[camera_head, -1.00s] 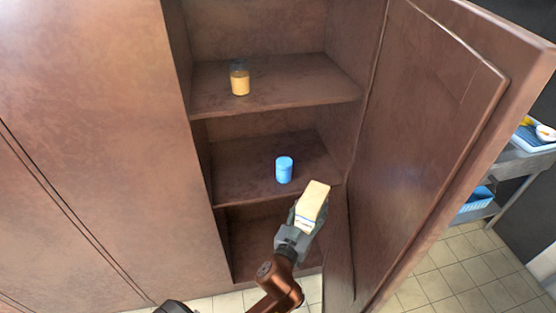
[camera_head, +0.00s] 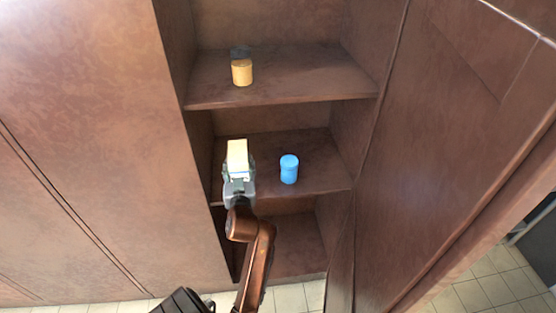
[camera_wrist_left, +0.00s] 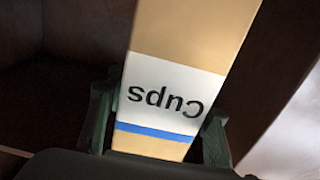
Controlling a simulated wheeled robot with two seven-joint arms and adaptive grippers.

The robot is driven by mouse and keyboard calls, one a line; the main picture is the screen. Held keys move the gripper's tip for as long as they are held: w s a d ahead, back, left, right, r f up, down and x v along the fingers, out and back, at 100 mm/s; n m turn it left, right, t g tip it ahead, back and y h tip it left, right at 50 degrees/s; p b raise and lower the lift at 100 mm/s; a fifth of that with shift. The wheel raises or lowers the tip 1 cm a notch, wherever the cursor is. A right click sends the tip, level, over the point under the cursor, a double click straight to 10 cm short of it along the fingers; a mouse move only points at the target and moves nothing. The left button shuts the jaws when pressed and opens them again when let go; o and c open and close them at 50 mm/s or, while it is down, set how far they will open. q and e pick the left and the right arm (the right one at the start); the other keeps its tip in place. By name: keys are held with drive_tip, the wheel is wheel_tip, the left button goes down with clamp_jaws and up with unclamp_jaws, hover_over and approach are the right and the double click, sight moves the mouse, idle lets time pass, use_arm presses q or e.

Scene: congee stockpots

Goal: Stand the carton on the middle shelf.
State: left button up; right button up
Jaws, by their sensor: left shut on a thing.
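The carton (camera_head: 237,154) is pale yellow with a white label and a blue stripe. My left gripper (camera_head: 238,178) is shut on it and holds it at the front of the middle shelf (camera_head: 316,181), left of the blue can. I cannot tell whether the carton touches the shelf. In the left wrist view the carton (camera_wrist_left: 185,60) rises between the fingers (camera_wrist_left: 158,130), with the word "Cups" upside down on its label. My right gripper is not in view.
A blue can (camera_head: 289,169) stands on the middle shelf, right of the carton. A jar with orange-yellow content (camera_head: 241,70) stands on the upper shelf (camera_head: 300,84). The open cabinet door (camera_head: 450,130) is on the right. Shelf room shows right of the can.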

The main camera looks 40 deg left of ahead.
use_arm(q)
drive_tip(key=w+a+f+b, duration=0.1)
drive_tip(key=w+a+f, duration=0.1)
drive_tip(key=a+f, duration=0.2)
drive_tip(key=w+a+f+b, duration=0.1)
drive_tip(key=w+a+f, duration=0.2)
drive_tip(key=f, duration=0.1)
drive_tip(key=w+a+f+b, duration=0.1)
drive_tip(key=w+a+f, duration=0.2)
drive_tip(key=a+f, duration=0.1)
drive_tip(key=shift+a+f, duration=0.35)
drive_tip(key=shift+f, duration=0.2)
drive_tip(key=shift+r, duration=0.1)
drive_tip(key=shift+f+b, duration=0.2)
drive_tip(key=shift+b, duration=0.2)
drive_tip(key=o, duration=1.4)
